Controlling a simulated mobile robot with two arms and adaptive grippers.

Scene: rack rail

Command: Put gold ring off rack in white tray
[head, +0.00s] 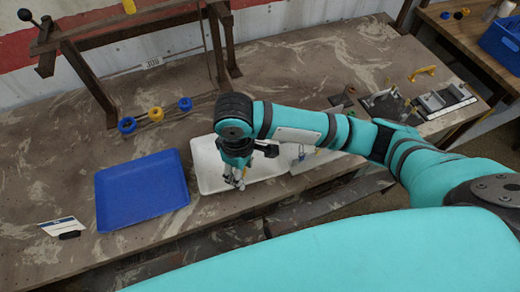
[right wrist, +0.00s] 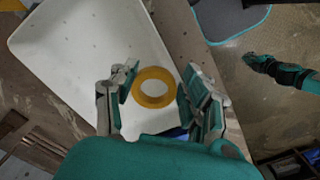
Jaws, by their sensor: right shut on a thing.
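My right gripper (head: 237,181) is over the white tray (head: 204,172) in the head view. In the right wrist view its two fingers (right wrist: 158,98) are on either side of the gold ring (right wrist: 154,87), shut on it. The ring shows against the white tray (right wrist: 80,50); its height above the tray floor is hard to tell. The rack (head: 75,62) stands at the back left, with a yellow ring (head: 129,6) at its top bar. My left gripper (right wrist: 253,62) appears small at the right of the right wrist view, its fingers unclear.
A blue tray (head: 140,190) lies left of the white tray. Behind it, a yellow ring (head: 156,114) sits between two blue rings (head: 127,125). A small white card (head: 62,226) stands at front left. Fixtures (head: 445,100) lie at the right. A blue bin (head: 503,42) is on another table.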

